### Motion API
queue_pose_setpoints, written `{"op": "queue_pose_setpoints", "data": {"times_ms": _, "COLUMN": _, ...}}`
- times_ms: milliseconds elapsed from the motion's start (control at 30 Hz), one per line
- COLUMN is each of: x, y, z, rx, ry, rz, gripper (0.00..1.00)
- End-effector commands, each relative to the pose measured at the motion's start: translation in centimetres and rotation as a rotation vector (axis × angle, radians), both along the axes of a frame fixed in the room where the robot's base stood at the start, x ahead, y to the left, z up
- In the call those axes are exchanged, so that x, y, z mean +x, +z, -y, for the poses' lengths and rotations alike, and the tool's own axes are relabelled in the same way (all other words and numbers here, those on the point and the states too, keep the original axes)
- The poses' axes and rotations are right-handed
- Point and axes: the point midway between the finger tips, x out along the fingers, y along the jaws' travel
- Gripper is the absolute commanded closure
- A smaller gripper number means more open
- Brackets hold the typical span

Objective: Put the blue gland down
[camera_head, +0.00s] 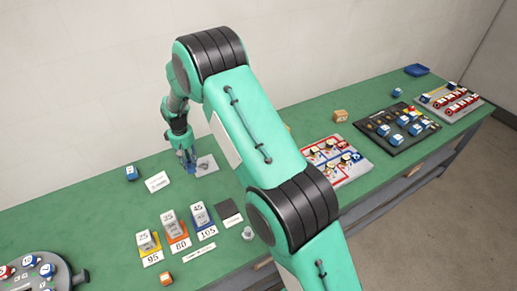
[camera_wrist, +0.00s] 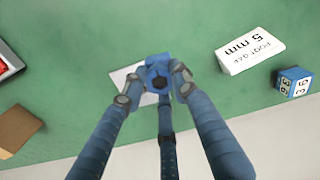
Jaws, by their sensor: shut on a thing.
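The blue gland (camera_wrist: 158,68) is a small blue piece with a dark hole, held between the fingertips of my gripper (camera_wrist: 157,88) in the wrist view. My gripper is shut on it. In the head view my gripper (camera_head: 188,164) points down at the left edge of a pale grey plate (camera_head: 206,166) on the green table. The plate (camera_wrist: 122,77) also shows behind the gland in the wrist view. I cannot tell whether the gland touches the plate or table. In the head view the gland is barely distinguishable from the fingers.
A white "5 mm foot gap" card (camera_wrist: 250,45) and a blue numbered block (camera_wrist: 293,82) lie to one side. Numbered blocks on coloured pads (camera_head: 176,235) stand nearer the front. A red-lined board (camera_head: 334,162) is to the right. Bare green table surrounds the plate.

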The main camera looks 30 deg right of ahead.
Motion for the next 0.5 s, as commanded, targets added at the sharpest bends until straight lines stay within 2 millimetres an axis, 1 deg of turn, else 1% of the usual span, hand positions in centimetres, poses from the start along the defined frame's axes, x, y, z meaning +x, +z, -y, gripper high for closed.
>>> {"op": "queue_pose_setpoints", "data": {"times_ms": 33, "x": -0.4, "y": 0.2, "z": 2.2, "rx": -0.001, "ry": -0.017, "rz": -0.003, "gripper": 1.00}}
{"op": "queue_pose_setpoints", "data": {"times_ms": 67, "x": -0.5, "y": 0.1, "z": 3.4, "rx": -0.001, "ry": -0.024, "rz": -0.002, "gripper": 1.00}}
{"op": "queue_pose_setpoints", "data": {"times_ms": 100, "x": -0.8, "y": 0.0, "z": 4.9, "rx": -0.001, "ry": -0.035, "rz": -0.002, "gripper": 1.00}}
{"op": "queue_pose_setpoints", "data": {"times_ms": 267, "x": -2.3, "y": -0.5, "z": 10.9, "rx": -0.001, "ry": -0.076, "rz": -0.003, "gripper": 1.00}}
{"op": "queue_pose_setpoints", "data": {"times_ms": 300, "x": -2.7, "y": -0.6, "z": 12.4, "rx": -0.001, "ry": -0.087, "rz": -0.001, "gripper": 1.00}}
{"op": "queue_pose_setpoints", "data": {"times_ms": 467, "x": -4.8, "y": -0.9, "z": 18.0, "rx": -0.002, "ry": -0.127, "rz": -0.002, "gripper": 1.00}}
{"op": "queue_pose_setpoints", "data": {"times_ms": 500, "x": -5.4, "y": -1.0, "z": 19.4, "rx": -0.002, "ry": -0.137, "rz": -0.002, "gripper": 1.00}}
